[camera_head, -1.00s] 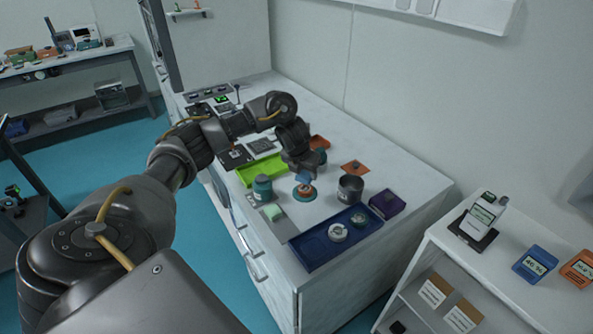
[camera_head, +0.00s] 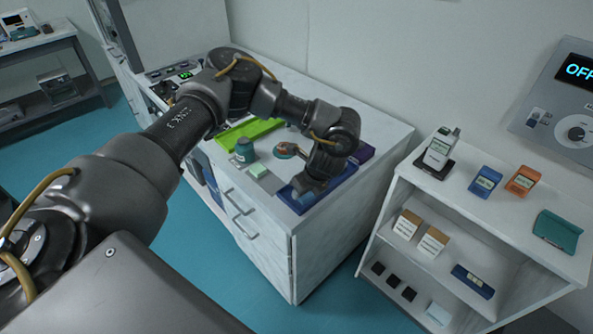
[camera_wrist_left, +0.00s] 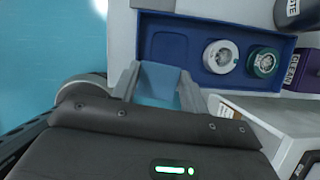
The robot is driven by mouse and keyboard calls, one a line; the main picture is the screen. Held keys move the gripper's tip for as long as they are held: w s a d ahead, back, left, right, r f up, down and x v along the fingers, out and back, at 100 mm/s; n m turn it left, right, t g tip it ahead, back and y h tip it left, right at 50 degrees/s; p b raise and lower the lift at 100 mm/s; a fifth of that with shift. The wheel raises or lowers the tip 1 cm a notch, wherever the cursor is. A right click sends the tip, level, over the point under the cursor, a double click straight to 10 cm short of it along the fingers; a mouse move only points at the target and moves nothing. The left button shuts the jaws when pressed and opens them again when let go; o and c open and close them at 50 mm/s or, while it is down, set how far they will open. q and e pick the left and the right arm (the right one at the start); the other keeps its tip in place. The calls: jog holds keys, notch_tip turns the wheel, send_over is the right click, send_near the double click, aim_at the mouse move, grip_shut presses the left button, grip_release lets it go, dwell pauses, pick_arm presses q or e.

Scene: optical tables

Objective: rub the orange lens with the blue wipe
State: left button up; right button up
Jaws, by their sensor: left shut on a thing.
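My left gripper (camera_head: 310,188) is low over the near left part of the blue tray (camera_wrist_left: 178,48). In the left wrist view its fingers are shut on the blue wipe (camera_wrist_left: 160,82), which hangs between them at the tray's edge. Whether the wipe touches the tray is unclear. The orange lens (camera_head: 288,148) is small, on a round teal base behind and left of the gripper, partly cut off by my arm. The gripper is apart from it. My right gripper is not in view.
Two round mounts, one white (camera_wrist_left: 221,56) and one green (camera_wrist_left: 263,62), sit in the tray. A shelf (camera_head: 480,222) stands right.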

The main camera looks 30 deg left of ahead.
pick_arm(q)
jog(key=s+d+f+n+g+h, duration=0.2)
jog(key=s+d+n+g, duration=0.1)
jog(key=s+n, duration=0.6)
jog(key=s+d+f+n+g+h+b, duration=0.1)
jog(key=s+d+f+n+g+h, duration=0.1)
jog(key=s+n, duration=0.7)
jog(key=n+g, duration=0.1)
jog(key=n, duration=0.3)
jog(key=shift+s+d+b, duration=0.25)
jog(key=shift+d+b, duration=0.05)
jog(key=shift+d, duration=0.1)
